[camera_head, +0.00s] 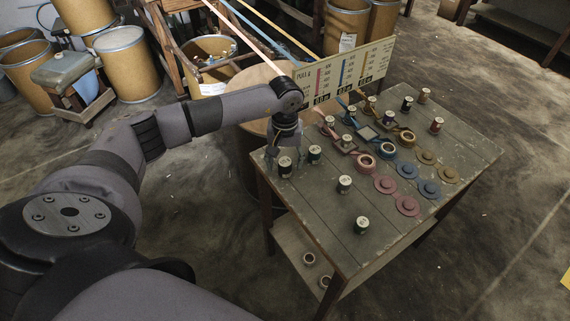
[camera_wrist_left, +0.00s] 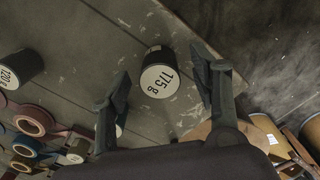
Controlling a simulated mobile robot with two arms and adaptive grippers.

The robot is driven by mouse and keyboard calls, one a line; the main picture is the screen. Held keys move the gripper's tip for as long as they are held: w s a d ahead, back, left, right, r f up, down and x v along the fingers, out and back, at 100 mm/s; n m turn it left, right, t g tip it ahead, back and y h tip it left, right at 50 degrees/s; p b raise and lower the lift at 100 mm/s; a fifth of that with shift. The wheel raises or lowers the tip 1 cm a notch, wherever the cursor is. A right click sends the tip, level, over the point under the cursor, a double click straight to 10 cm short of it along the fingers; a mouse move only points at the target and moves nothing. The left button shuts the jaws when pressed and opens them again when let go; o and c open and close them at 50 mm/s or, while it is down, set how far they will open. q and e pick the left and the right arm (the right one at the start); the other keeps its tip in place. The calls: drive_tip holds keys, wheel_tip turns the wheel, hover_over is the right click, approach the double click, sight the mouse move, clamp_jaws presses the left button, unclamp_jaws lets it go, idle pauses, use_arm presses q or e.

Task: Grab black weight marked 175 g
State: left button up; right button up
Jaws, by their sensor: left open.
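The black weight marked 175 g (camera_wrist_left: 159,79) stands on the table between the two open fingers of my left gripper (camera_wrist_left: 165,92) in the left wrist view. Its white top label reads 175 g. In the head view the weight (camera_head: 285,166) is near the table's left corner, just below my left gripper (camera_head: 285,158). The gripper points down over it, and I cannot tell whether the fingers touch it. My right gripper is not in view.
Coloured discs (camera_head: 408,205), tape rolls and a printed board (camera_head: 345,75) are farther back. Barrels (camera_head: 128,62) stand behind.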

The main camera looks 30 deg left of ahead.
use_arm(q)
drive_tip(key=shift+f, duration=0.8)
drive_tip(key=shift+c, duration=0.2)
clamp_jaws()
drive_tip(key=shift+r, duration=0.1)
